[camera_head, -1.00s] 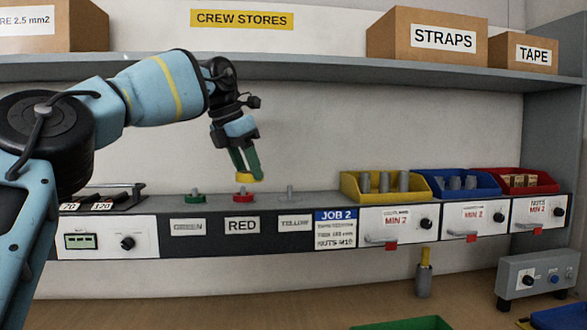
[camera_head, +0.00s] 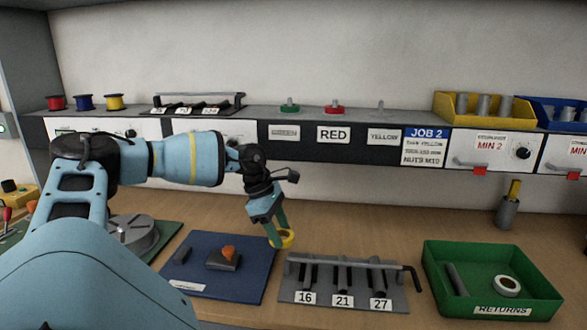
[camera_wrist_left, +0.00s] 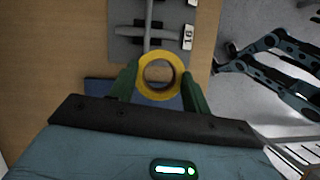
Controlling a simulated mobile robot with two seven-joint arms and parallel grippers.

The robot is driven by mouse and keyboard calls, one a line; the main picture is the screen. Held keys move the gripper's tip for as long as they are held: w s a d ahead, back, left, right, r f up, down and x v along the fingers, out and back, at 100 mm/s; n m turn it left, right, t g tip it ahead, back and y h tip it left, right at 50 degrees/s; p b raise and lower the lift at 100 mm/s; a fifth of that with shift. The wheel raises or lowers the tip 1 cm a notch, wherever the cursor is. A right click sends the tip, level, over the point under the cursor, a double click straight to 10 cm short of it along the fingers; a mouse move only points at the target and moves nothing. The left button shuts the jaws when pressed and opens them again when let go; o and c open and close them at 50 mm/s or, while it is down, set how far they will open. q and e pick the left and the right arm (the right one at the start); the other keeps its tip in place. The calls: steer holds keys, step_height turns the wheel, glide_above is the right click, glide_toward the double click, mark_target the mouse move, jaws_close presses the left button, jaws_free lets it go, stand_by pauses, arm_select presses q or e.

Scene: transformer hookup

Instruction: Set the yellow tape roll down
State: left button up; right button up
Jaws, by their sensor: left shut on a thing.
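The yellow tape roll (camera_head: 287,238) is held in the green fingers of my left gripper (camera_head: 280,232). It hangs above the bench, over the gap between the blue mat (camera_head: 200,283) and the grey rack marked 16, 21 and 27 (camera_head: 300,293). In the left wrist view the roll (camera_wrist_left: 142,78) sits between the two fingertips of the gripper (camera_wrist_left: 157,80), its hole facing the camera. The wooden bench shows through the hole. My right gripper is not in view.
A green RETURNS bin (camera_head: 435,270) with a white roll (camera_head: 507,286) stands at the right. The blue mat carries a dark block with an orange top (camera_head: 226,256).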

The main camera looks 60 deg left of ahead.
arm_select(q)
steer(key=w+d+f+m, duration=0.1)
steer(key=d+f, duration=0.1)
steer(key=d, duration=0.2)
steer(key=w+d+f+m+g, duration=0.1)
steer(key=d+f+m, duration=0.1)
steer(key=d, duration=0.2)
steer(key=w+d+f+m+h, duration=0.1)
steer(key=d+f+m, duration=0.1)
steer(key=d, duration=0.2)
steer(key=shift+d+f+g, duration=0.3)
steer(key=shift+d+g, duration=0.1)
steer(key=w+d+m+g, duration=0.25)
steer(key=d+m, duration=0.45)
steer(key=d, duration=0.8)
steer(key=s+d+r+m+g+y, duration=0.1)
steer(key=d+r+m+y, duration=0.1)
steer(key=d+m, duration=0.5)
steer(key=s+d+r+m+g+y, duration=0.2)
steer(key=d+m, duration=0.5)
steer(key=d, duration=1)
steer(key=shift+r+m, duration=0.4)
steer(key=shift+r, duration=0.45)
steer(key=shift+s+a, duration=0.1)
steer(key=shift+a, duration=0.05)
